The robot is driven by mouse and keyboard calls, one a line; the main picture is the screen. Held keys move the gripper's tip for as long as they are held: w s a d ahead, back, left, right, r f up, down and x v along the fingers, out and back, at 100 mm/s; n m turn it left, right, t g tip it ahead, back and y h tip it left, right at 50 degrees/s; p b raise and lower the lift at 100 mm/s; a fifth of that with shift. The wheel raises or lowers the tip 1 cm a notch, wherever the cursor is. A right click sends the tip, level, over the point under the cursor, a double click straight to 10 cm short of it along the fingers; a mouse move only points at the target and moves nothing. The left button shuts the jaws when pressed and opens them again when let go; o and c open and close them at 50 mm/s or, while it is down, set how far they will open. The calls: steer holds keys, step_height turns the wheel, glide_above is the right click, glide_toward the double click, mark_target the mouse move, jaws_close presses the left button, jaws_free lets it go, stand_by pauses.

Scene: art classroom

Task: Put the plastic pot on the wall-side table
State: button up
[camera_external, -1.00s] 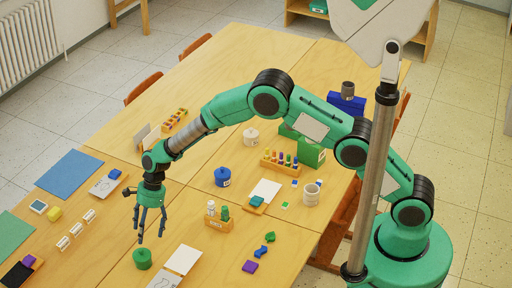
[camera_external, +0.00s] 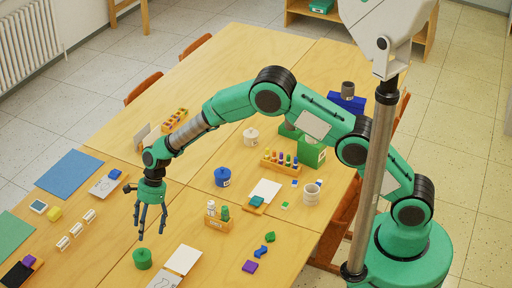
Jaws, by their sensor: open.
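A green lidded pot (camera_external: 142,258) stands upright on the front part of the joined wooden tables (camera_external: 110,222). A blue lidded pot (camera_external: 222,178) and a whitish lidded pot (camera_external: 250,137) stand farther back. I cannot tell from their looks which is the plastic pot. My gripper (camera_external: 152,236) points down with its fingers spread, open and empty. It is just above and slightly behind the green pot in the picture, apart from it. Which tabletop counts as the wall-side one is not clear; the left tables lie toward the radiator (camera_external: 28,45).
A bottle rack (camera_external: 219,222), a white sheet (camera_external: 183,259) and small colored blocks (camera_external: 250,266) lie right of my gripper. A blue mat (camera_external: 69,175), small white racks and a yellow block (camera_external: 54,213) lie left. Bare wood shows between them.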

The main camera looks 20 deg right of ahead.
steer(key=shift+w+r, duration=0.1)
steer(key=w+d+r+n+t, duration=0.1)
steer(key=w+d+r, duration=0.4)
steer(key=d+r, duration=0.35)
steer(key=w+d+r+n+t, duration=0.1)
steer(key=w+d+r+n, duration=0.1)
steer(key=w+d+r, duration=0.55)
steer(key=d+r+n+t, duration=0.1)
steer(key=d+r, duration=0.8)
steer(key=d, duration=0.2)
steer(key=d+r+n+t, duration=0.1)
steer(key=d+r+n, duration=0.1)
steer(key=d+r, duration=0.8)
steer(key=s+d+r+n+t, duration=0.1)
steer(key=s+d+r, duration=0.15)
steer(key=d, duration=0.55)
steer(key=s+d+r+n, duration=0.1)
steer(key=s+d+r, duration=0.15)
steer(key=d, duration=0.55)
steer(key=s+d+r+n+t, duration=0.1)
steer(key=s+d+r, duration=0.15)
steer(key=d, duration=0.55)
steer(key=s+d+f+n+t+h, duration=0.1)
steer(key=s+d+n+t+h, duration=0.1)
steer(key=s+d, duration=1.5)
steer(key=shift+d+n+h, duration=0.2)
steer(key=shift+n+h, duration=0.2)
steer(key=shift+h, duration=0.3)
